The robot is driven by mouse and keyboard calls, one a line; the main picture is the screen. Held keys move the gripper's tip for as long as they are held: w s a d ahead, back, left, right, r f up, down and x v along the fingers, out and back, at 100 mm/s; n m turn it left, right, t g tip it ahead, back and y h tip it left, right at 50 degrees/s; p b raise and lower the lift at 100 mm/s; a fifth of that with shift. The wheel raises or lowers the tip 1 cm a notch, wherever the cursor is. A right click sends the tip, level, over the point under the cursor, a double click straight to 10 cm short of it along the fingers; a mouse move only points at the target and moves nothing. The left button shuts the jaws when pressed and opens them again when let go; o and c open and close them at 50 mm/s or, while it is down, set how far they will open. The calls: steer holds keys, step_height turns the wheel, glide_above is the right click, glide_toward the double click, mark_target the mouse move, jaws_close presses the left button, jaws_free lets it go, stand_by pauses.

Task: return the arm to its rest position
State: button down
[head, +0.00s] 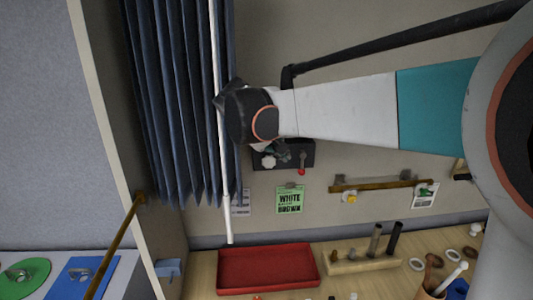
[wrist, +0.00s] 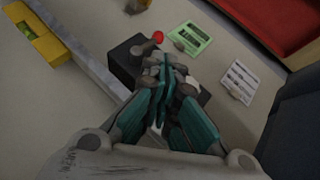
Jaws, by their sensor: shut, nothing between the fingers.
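My arm reaches in from the right of the head view, its white and teal link stretched across the upper part. My gripper (wrist: 165,75) is shut and empty in the wrist view, its teal fingers together. Behind the fingertips is a black wall box (wrist: 128,62) with a red-knobbed lever; I cannot tell whether they touch it. In the head view the black box (head: 296,154) shows below the wrist, and the wrist hides most of the gripper.
A blue curtain (head: 178,100) and a white pole (head: 216,130) are close to the wrist. Below are a red tray (head: 268,270) and a wooden block with dark pegs (head: 350,262) on the table. A green sign (head: 289,199) and a brass rail (head: 380,185) are on the wall.

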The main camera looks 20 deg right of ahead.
steer(key=s+a+f+t+y+b, duration=0.1)
steer(key=s+a+f+y+b, duration=0.1)
steer(key=s+f+b, duration=0.8)
steer(key=s+a+f+t+y+b, duration=0.1)
steer(key=s+a+f+y+b, duration=0.2)
steer(key=s+f+b, duration=0.7)
steer(key=s+f+y, duration=0.2)
steer(key=s+f, duration=0.6)
steer(key=f, duration=0.3)
steer(key=shift+s+f, duration=0.3)
steer(key=shift+s, duration=0.05)
